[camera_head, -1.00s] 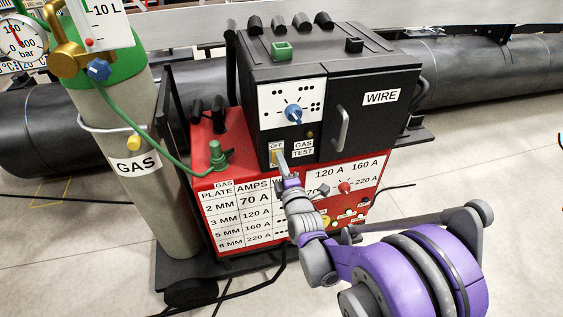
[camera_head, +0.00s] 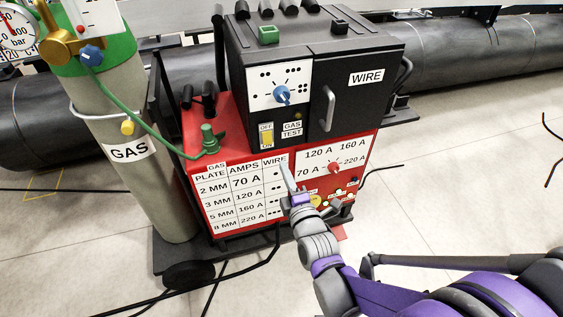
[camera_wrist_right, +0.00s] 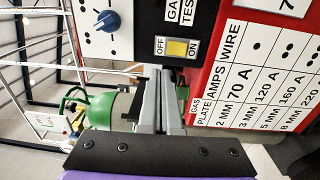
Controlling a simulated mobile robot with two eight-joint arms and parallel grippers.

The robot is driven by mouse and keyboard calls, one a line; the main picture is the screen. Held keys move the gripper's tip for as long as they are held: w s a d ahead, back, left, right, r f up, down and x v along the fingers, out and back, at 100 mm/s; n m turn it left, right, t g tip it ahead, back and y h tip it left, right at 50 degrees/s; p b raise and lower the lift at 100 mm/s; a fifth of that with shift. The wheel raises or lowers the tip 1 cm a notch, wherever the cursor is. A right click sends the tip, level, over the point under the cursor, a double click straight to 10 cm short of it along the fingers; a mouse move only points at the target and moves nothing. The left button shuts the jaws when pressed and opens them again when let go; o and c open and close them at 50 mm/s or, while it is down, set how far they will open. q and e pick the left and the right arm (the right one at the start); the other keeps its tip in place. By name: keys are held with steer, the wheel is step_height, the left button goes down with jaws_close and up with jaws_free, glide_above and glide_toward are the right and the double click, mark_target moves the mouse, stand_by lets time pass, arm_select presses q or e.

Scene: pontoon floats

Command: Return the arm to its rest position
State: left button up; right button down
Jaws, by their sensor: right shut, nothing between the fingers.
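My right arm comes in from the lower right in the head view, and its purple and grey gripper (camera_head: 287,175) is shut and empty. Its fingertips are in front of the plate/amps/wire chart (camera_head: 243,196) on the red welder body, below and right of the yellow OFF/ON switch (camera_head: 266,136). The switch is uncovered. In the right wrist view the two grey fingers (camera_wrist_right: 158,85) lie together, with the yellow switch (camera_wrist_right: 177,48) just beyond their tips. A gap between fingers and panel is hard to judge. My left gripper is not in view.
The welder's black WIRE box (camera_head: 357,95) stands above the red body, with a blue knob (camera_head: 282,94) on its panel. A grey gas cylinder (camera_head: 125,155) with a green hose stands at left. Cables lie on the floor. Floor at right is mostly open.

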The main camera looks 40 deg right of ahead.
stand_by(0.6)
steer(key=s+a+f+m+g+y, duration=0.35)
steer(key=a+f+m+g, duration=0.2)
steer(key=a+f, duration=0.2)
steer(key=s+a+f+m+g+y, duration=0.1)
steer(key=s+a+f+m+g, duration=0.2)
steer(key=s, duration=0.4)
steer(key=s+a+f+m+g+y, duration=0.1)
steer(key=s+a+m+g, duration=0.25)
steer(key=s+m, duration=0.3)
arm_select(q)
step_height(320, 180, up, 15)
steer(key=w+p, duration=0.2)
steer(key=p, duration=1.1)
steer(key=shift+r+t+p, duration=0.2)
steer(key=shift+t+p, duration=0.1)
steer(key=shift+p, duration=0.1)
arm_select(e)
step_height(320, 180, up, 16)
steer(key=w, duration=0.2)
steer(key=shift+d+f+n, duration=0.15)
steer(key=shift+d+n, duration=0.15)
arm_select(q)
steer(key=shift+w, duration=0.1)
